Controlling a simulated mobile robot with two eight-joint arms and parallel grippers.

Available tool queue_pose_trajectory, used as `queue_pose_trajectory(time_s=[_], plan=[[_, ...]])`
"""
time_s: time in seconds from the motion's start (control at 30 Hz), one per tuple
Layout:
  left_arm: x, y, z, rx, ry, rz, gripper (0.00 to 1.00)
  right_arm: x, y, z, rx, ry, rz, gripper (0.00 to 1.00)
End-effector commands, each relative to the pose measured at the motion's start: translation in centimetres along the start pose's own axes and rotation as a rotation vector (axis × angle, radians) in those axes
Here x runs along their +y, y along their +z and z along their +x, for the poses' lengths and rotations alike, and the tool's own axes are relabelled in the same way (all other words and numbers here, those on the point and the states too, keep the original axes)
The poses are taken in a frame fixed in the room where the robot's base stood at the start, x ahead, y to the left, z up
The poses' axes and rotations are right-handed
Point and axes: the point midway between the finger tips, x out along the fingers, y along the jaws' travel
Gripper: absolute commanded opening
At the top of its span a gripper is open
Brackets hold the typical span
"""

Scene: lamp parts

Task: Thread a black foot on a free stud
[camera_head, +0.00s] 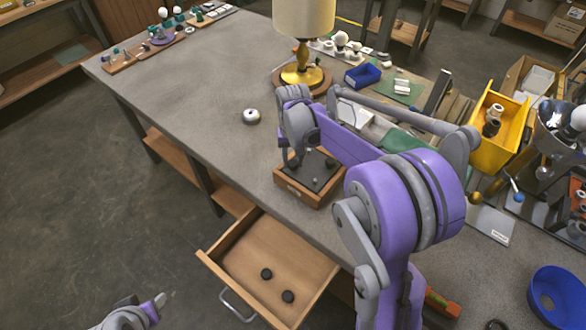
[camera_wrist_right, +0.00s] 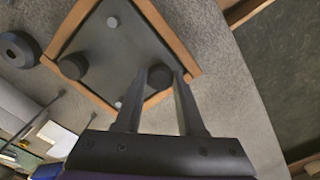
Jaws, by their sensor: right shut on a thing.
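The wooden lamp base (camera_head: 287,185) lies on the table with a dark plate and small pale studs facing up. In the right wrist view, a black foot (camera_wrist_right: 73,66) sits on the plate (camera_wrist_right: 97,48), between a bare stud (camera_wrist_right: 112,22) and another pale stud (camera_wrist_right: 118,104). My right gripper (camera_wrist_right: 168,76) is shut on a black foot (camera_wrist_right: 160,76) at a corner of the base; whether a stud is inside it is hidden. Two black feet (camera_head: 266,273) (camera_head: 288,296) lie in the open drawer. My left gripper (camera_head: 160,300) is at lower left, away from the base.
The drawer (camera_head: 240,250) juts from the table's front. A brass lamp with cream shade (camera_head: 303,16) stands behind the base. A round grey-white part (camera_head: 251,116) lies to the left. A yellow bin (camera_head: 498,130) and blue bowl (camera_head: 557,296) are at right. The left tabletop is largely clear.

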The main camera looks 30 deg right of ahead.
Motion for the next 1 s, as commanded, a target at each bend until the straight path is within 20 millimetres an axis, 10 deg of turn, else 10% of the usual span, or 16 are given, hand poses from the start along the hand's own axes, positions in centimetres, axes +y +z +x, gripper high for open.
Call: queue_pose_trajectory(time_s=[0.97,1.0], plan=[[0.0,0.46,0.41,-0.004,0.0,0.0,0.5,0.0,0.02,0.58,0.0,0.0,0.0,0.0],[0.0,0.46,0.41,-0.004,0.0,0.0,0.5,0.0,0.02,0.59,-0.001,0.0,0.0,0.35]])
